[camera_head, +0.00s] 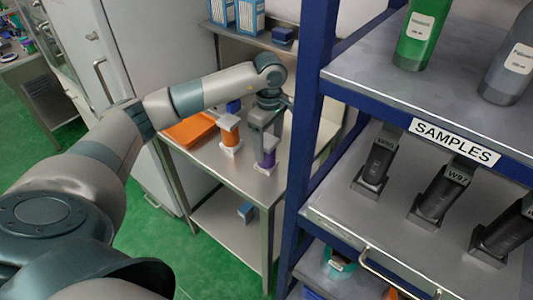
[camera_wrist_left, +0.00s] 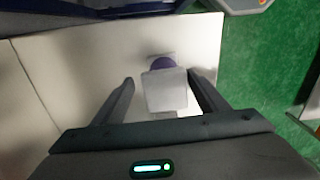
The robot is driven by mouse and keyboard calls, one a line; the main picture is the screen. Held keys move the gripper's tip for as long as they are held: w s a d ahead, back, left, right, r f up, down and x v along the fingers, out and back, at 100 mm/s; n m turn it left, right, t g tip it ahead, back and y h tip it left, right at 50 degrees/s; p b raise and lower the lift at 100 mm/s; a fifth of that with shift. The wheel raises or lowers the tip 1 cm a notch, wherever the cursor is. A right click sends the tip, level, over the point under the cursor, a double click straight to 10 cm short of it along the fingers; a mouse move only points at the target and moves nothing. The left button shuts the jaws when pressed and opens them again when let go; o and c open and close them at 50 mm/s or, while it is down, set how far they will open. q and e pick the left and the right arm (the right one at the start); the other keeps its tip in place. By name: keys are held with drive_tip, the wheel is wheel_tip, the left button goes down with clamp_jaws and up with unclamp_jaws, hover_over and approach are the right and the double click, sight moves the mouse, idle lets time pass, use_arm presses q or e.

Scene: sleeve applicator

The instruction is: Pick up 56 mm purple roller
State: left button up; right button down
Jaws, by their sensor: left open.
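The purple roller (camera_head: 266,158) stands upright on the metal table in the head view, with a pale square cap and a pale base. In the left wrist view its pale cap (camera_wrist_left: 165,91) faces the camera, and a bit of its purple body (camera_wrist_left: 163,63) shows behind it. My left gripper (camera_head: 265,135) points down over the roller. In the left wrist view my open left gripper (camera_wrist_left: 165,82) has one finger on each side of the cap, with gaps visible. Whether the fingers touch the purple body is hidden. My right gripper is not in view.
An orange roller (camera_head: 229,136) stands just left of the purple one. An orange tray (camera_head: 190,129) lies behind it. A blue shelf post (camera_head: 305,110) rises close on the right, beside the samples rack (camera_head: 395,215). The front of the metal table (camera_head: 240,182) is clear.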

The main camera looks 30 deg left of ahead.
sight(267, 155)
use_arm(q)
drive_tip(key=shift+s+a+f+p, duration=0.1)
drive_tip(key=shift+s+f+p, duration=0.2)
drive_tip(key=shift+f+p, duration=0.6)
wheel_tip(267, 155, down, 3)
drive_tip(key=shift+s+r+p, duration=0.1)
drive_tip(key=shift+r+p, duration=0.1)
drive_tip(key=shift+p, duration=0.7)
drive_tip(key=shift+f, duration=0.4)
drive_tip(key=shift+a, duration=0.1)
drive_tip(key=c, duration=1.4)
drive_tip(key=shift+r, duration=0.15)
